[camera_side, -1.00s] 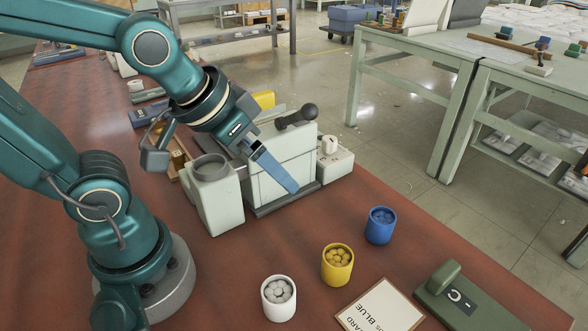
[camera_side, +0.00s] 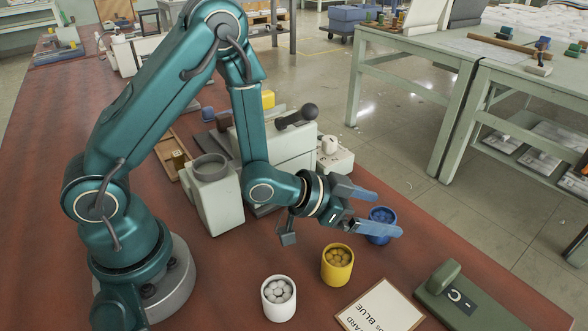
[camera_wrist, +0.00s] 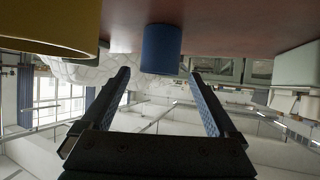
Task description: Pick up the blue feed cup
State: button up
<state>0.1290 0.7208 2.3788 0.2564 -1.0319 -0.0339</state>
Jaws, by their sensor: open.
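The blue feed cup (camera_side: 381,216) stands on the red-brown bench top, partly covered by my gripper's fingers in the side view. In the wrist view, which is upside down, the blue cup (camera_wrist: 160,48) is near the top centre, lined up with the gap between the fingers. My gripper (camera_side: 386,211) is open and empty, held nearly level with one finger on each side of the cup as seen from the side. In the wrist view my gripper (camera_wrist: 160,74) shows both fingertips apart from the cup.
A yellow cup (camera_side: 338,266) and a white cup (camera_side: 278,299), both filled with round pieces, stand nearby. A pale machine (camera_side: 285,160) stands behind my forearm.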

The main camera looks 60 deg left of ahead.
aim_at(384, 215)
jog(key=shift+d+f+m, duration=0.1)
jog(key=shift+f+m, duration=0.2)
jog(key=shift+f, duration=0.1)
jog(key=shift+x, duration=2.4)
grip_shut()
jog(key=shift+r, duration=0.1)
jog(key=shift+r, duration=0.1)
